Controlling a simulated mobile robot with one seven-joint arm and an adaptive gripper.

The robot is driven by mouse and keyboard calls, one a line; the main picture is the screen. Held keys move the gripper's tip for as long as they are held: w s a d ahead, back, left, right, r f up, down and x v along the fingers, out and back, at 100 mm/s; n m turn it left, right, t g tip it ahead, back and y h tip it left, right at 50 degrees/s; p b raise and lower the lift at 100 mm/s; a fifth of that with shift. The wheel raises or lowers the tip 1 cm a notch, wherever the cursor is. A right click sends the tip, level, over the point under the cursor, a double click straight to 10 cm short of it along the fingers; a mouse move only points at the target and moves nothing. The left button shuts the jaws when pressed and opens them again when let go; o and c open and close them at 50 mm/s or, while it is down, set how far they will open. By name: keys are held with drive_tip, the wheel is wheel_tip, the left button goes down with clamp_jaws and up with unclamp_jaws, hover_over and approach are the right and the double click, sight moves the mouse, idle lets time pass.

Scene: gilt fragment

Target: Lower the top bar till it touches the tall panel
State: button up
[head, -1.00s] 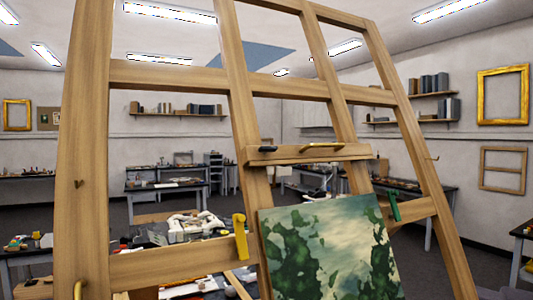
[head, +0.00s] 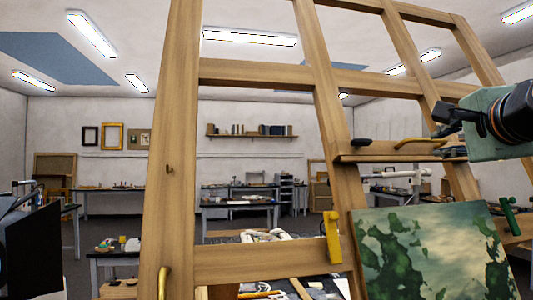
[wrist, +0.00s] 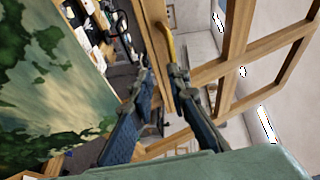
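The top bar (head: 385,155) is a short wooden ledge across the easel, with a yellow handle (head: 420,140) and a black knob (head: 361,142). The tall panel (head: 430,250), a green and cream painting, stands below it, with a visible gap between them. My gripper (head: 449,133) is at the bar's right end. In the wrist view my gripper's fingers (wrist: 161,75) lie on either side of the top bar (wrist: 152,20), with the yellow handle (wrist: 168,40) just beyond the tips. Whether the fingers press on the bar is unclear. The panel (wrist: 50,85) fills the left.
The wooden easel frame (head: 176,150) stands around the bar and panel. A yellow clamp (head: 332,237) sits left of the panel and a green one (head: 509,216) on its right. A cluttered table is behind the easel; workbenches (head: 240,204) stand farther back.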

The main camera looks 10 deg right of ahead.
sight(428, 140)
drive_tip(key=shift+m+h, duration=0.4)
drive_tip(key=shift+d+r+p+x, duration=0.15)
drive_tip(key=shift+r+p+x, duration=0.3)
drive_tip(key=shift+x, duration=1.35)
drive_tip(key=shift+d+r+p+x, duration=0.2)
drive_tip(key=shift+p+x, duration=0.3)
drive_tip(key=shift+x, duration=1.25)
drive_tip(key=shift+d+r+p+x, duration=0.1)
drive_tip(key=shift+r+p+x, duration=0.35)
drive_tip(key=shift+x, duration=1.35)
drive_tip(key=shift+f, duration=0.1)
drive_tip(key=shift+c, duration=0.3)
clamp_jaws()
